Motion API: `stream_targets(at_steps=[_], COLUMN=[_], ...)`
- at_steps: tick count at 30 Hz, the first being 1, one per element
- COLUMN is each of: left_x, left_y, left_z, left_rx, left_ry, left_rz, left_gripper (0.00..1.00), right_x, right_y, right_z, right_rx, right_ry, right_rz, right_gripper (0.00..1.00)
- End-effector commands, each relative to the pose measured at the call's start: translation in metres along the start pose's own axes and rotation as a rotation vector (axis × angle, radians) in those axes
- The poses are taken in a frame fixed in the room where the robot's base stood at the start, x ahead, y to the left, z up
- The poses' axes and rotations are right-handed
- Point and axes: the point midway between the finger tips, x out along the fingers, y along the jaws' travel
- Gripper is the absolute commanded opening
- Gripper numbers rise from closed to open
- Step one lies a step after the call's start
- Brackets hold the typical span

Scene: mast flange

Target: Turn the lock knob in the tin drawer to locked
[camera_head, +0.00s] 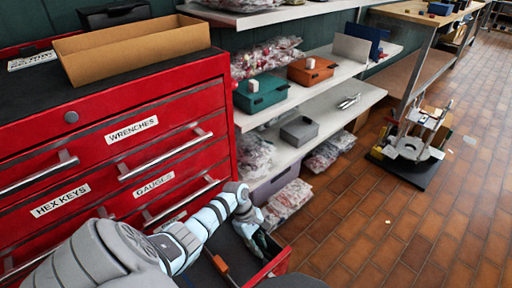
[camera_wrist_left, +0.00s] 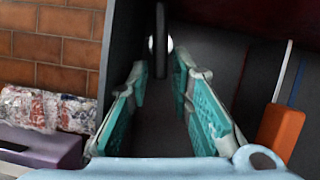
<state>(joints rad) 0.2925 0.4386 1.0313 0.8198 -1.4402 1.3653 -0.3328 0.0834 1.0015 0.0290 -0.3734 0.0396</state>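The open tin drawer (camera_head: 277,262) is low on the red tool cabinet. My left arm reaches down into it, and my left gripper (camera_head: 258,243) is inside. In the left wrist view the gripper (camera_wrist_left: 160,66) is open, with teal finger pads. A dark upright bar, apparently the lock knob (camera_wrist_left: 160,45), stands between the fingertips or just beyond them, with a gap on each side. A pale round plate shows partly behind it. No lock marking is readable. The knob is hidden in the head view. My right gripper is not in view.
An orange-handled tool (camera_wrist_left: 280,132) lies in the drawer to the right of the fingers; it also shows in the head view (camera_head: 220,264). The drawer's side wall (camera_wrist_left: 118,60) is close on the left. Shelves (camera_head: 300,90) with boxes and bags stand right of the cabinet.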

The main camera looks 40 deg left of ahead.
Motion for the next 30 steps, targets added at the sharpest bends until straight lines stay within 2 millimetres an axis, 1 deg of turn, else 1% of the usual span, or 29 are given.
stream_targets(at_steps=[2, 9, 12, 15, 22, 25, 26, 28, 29, 30], left_x=[-0.015, -0.081, -0.101, -0.11, -0.112, -0.113, -0.114, -0.117, -0.118, -0.12], left_y=[0.0, 0.0, 0.0, -0.001, -0.001, -0.001, -0.002, -0.003, -0.004, -0.007], left_z=[-0.001, -0.001, -0.001, 0.0, 0.0, 0.001, 0.001, 0.002, 0.002, 0.001], left_rx=[0.003, 0.004, 0.003, 0.003, 0.002, 0.005, 0.009, 0.03, 0.044, 0.071], left_ry=[0.003, 0.004, 0.003, 0.002, 0.0, 0.002, 0.005, 0.018, 0.027, 0.046], left_rz=[0.002, 0.001, 0.0, -0.002, -0.002, -0.001, 0.002, 0.012, 0.018, 0.028], left_gripper=[0.2, 0.2, 0.2, 0.2, 0.2, 0.04, 0.0, 0.0, 0.0, 0.0], right_x=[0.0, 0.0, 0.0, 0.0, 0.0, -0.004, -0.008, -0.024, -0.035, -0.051], right_y=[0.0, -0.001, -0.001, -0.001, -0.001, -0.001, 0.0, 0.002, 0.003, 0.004], right_z=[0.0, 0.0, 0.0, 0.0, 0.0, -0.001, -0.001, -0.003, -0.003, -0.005], right_rx=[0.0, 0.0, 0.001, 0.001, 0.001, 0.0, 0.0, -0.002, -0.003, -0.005], right_ry=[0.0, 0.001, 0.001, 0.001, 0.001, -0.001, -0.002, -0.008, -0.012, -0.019], right_rz=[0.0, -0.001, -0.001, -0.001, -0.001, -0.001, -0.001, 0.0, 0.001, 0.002], right_gripper=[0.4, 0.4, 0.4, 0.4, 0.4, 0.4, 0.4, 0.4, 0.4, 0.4])
